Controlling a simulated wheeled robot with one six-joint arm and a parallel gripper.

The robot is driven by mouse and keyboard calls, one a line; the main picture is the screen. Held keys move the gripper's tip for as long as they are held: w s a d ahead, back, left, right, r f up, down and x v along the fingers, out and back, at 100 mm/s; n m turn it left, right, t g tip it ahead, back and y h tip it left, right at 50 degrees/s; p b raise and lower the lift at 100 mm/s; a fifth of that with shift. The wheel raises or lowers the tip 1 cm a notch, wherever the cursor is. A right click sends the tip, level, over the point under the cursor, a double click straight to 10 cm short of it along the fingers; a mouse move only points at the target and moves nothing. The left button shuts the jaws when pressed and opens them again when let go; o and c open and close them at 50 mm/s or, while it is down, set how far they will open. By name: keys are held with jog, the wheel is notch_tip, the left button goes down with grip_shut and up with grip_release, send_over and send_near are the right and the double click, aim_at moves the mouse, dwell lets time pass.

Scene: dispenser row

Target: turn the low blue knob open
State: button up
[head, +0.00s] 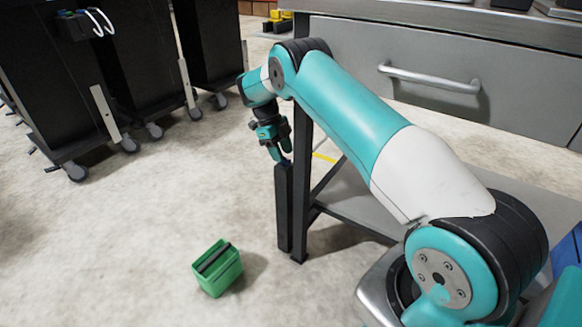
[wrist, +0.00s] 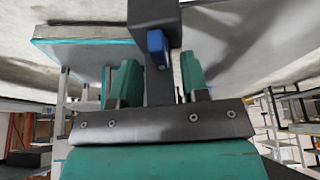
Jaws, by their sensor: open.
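The blue knob (wrist: 157,48) shows in the wrist view, set on a dark post (wrist: 153,14). In the head view this post (head: 284,212) stands upright on the floor beside the bench leg; the knob there is mostly hidden by my gripper (head: 278,152). My gripper is at the post's top, pointing down. In the wrist view my gripper (wrist: 159,66) is open, with one teal finger on each side of the knob. The knob lies between the fingertips with gaps on both sides. I cannot tell which way the knob is turned.
A metal bench with a drawer (head: 450,75) and a lower shelf (head: 355,200) stands right behind the post. A green open box (head: 218,268) with something dark in it lies on the floor in front. Black wheeled cabinets (head: 120,60) stand at left. Floor between is clear.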

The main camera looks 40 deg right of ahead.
jog(key=shift+b+x, duration=0.3)
jog(key=shift+x, duration=0.6)
jog(key=shift+c, duration=0.2)
grip_shut()
